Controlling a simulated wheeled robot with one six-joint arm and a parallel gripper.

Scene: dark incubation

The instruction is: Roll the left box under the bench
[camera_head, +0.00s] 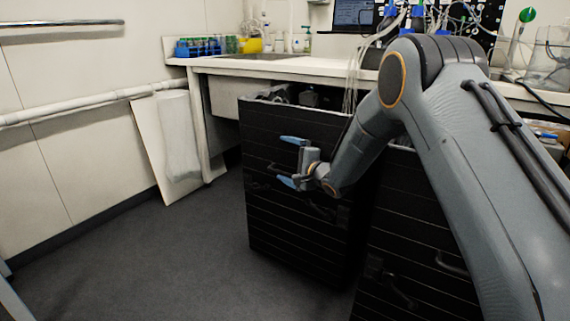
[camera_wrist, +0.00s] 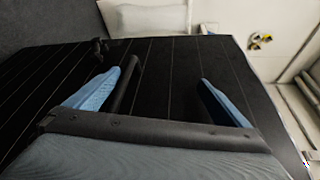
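The left box (camera_head: 300,225) is tall and black with thin horizontal lines on its front and items showing at its top. It stands on the floor at the front of the white-topped bench (camera_head: 250,67); how far it reaches under the bench is hard to tell. My gripper (camera_head: 289,160) is at the upper part of its front face, with blue fingers spread apart. In the wrist view, my gripper (camera_wrist: 160,95) is open over the black face of the box (camera_wrist: 170,62). A dark bar handle (camera_wrist: 126,84) lies between the fingers, close to the left one; contact is unclear.
A second black box (camera_head: 415,235) stands to the right, partly behind my arm. A pale panel (camera_head: 168,150) leans by the wall at left. The grey floor (camera_head: 165,255) left of the left box is clear. Tube racks (camera_head: 198,47) and bottles stand on the bench.

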